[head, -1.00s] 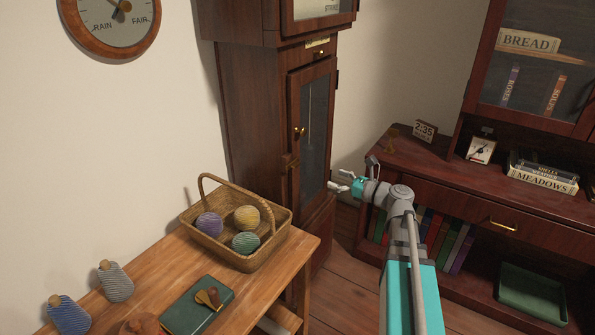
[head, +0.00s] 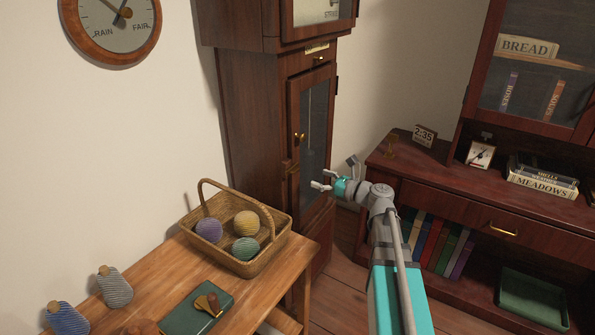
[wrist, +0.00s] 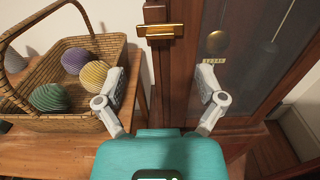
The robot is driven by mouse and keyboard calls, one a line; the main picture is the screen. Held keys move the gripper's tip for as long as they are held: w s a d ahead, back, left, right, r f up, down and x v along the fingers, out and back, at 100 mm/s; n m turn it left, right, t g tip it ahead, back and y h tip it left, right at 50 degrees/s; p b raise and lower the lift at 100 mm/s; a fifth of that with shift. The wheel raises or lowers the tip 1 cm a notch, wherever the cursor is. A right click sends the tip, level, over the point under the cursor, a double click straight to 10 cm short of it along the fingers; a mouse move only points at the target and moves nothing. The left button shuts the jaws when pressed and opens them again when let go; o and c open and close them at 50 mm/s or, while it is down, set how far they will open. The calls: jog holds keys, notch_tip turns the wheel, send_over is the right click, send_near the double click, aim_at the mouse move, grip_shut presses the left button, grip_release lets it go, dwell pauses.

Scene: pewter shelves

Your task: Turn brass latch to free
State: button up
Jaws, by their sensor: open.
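The brass latch (wrist: 160,30) is a horizontal bar across the edge of the tall clock case's glazed door, at the top middle of the wrist view. My gripper (head: 322,180) is in front of the lower part of the clock door (head: 311,120). In the wrist view my gripper (wrist: 161,85) is open and empty, its two fingers apart below the latch and not touching it.
A wicker basket (head: 263,254) with balls of yarn stands on the wooden table (head: 262,287), left of my gripper. A dark red cabinet (head: 455,199) with books and a small clock stands to the right. Open floor (head: 342,285) lies between table and cabinet.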

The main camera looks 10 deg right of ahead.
aim_at(298, 170)
jog(key=x, duration=0.8)
jog(key=shift+w+a, duration=0.1)
jog(key=shift+w, duration=0.05)
jog(key=c, duration=1.2)
jog(key=shift+o, duration=0.2)
